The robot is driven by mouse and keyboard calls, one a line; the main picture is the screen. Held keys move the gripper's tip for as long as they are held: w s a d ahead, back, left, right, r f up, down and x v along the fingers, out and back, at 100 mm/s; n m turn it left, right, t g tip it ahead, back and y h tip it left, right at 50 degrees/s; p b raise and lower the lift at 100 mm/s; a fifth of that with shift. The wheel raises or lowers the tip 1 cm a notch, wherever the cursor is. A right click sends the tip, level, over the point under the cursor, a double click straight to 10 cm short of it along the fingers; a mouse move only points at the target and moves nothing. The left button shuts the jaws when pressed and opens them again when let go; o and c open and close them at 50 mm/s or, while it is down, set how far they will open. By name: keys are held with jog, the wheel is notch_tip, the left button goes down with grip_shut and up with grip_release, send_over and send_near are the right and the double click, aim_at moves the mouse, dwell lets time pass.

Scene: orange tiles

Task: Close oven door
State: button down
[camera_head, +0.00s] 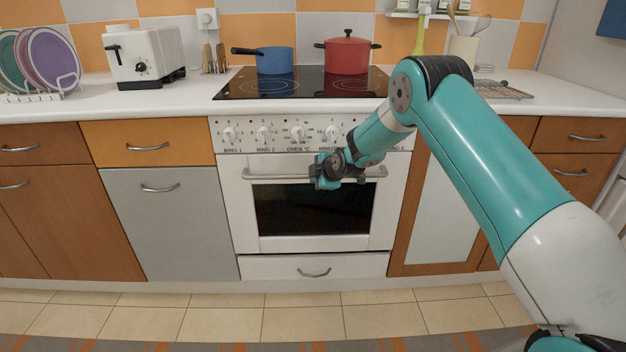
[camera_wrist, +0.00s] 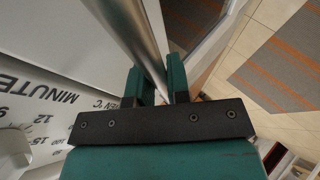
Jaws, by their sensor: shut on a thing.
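The white oven door (camera_head: 243,222) with its dark window stands upright, or nearly so, under the control panel (camera_head: 275,134). I cannot tell whether a small gap is left at its top edge. Its metal bar handle (camera_head: 272,177) runs across the top of the door. My gripper (camera_head: 325,172) is at the middle of this handle and hides part of it. In the wrist view the handle (camera_wrist: 135,38) passes between the two green fingers of my gripper (camera_wrist: 158,82), which are shut on it.
A blue pan (camera_head: 276,61) and a red pot (camera_head: 346,55) stand on the black hob (camera_head: 300,88) above. A drawer (camera_head: 290,266) lies below the door, and cabinets flank the oven. The tiled floor (camera_head: 300,308) in front is clear.

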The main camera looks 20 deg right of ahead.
jog(key=shift+w+d+r, duration=0.15)
jog(key=shift+w+d, duration=0.2)
jog(key=shift+d, duration=0.1)
jog(key=c, duration=1.1)
grip_release()
jog(key=shift+w, duration=0.1)
jog(key=shift+a, duration=0.15)
jog(key=shift+s+r, duration=0.1)
jog(key=shift+s, duration=0.1)
jog(key=p+v, duration=0.1)
jog(key=v, duration=1.6)
jog(key=shift+s+a, duration=0.15)
jog(key=shift+s, duration=0.05)
